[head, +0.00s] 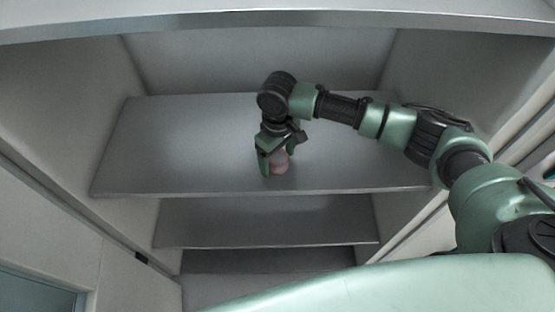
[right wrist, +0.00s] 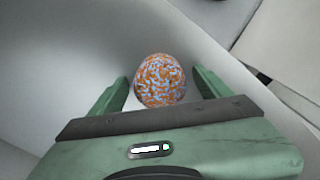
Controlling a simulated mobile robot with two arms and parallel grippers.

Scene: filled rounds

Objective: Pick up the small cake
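The small cake (right wrist: 160,80) is a rounded thing with an orange, blue and white speckled surface in the right wrist view. In the head view the small cake (head: 279,161) shows as a small pinkish shape on the upper shelf, near its front edge, partly hidden by my gripper. My right gripper (head: 276,163) points down at it. In the right wrist view the two green fingers of my right gripper (right wrist: 161,88) are spread, one on each side of the cake, with a gap visible at least on the left. My left gripper is not in view.
The grey upper shelf (head: 170,150) is otherwise bare. Lower shelves (head: 265,220) lie beneath it. The cabinet side walls (head: 75,90) stand at left and right, and a top edge (head: 200,18) runs above my arm.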

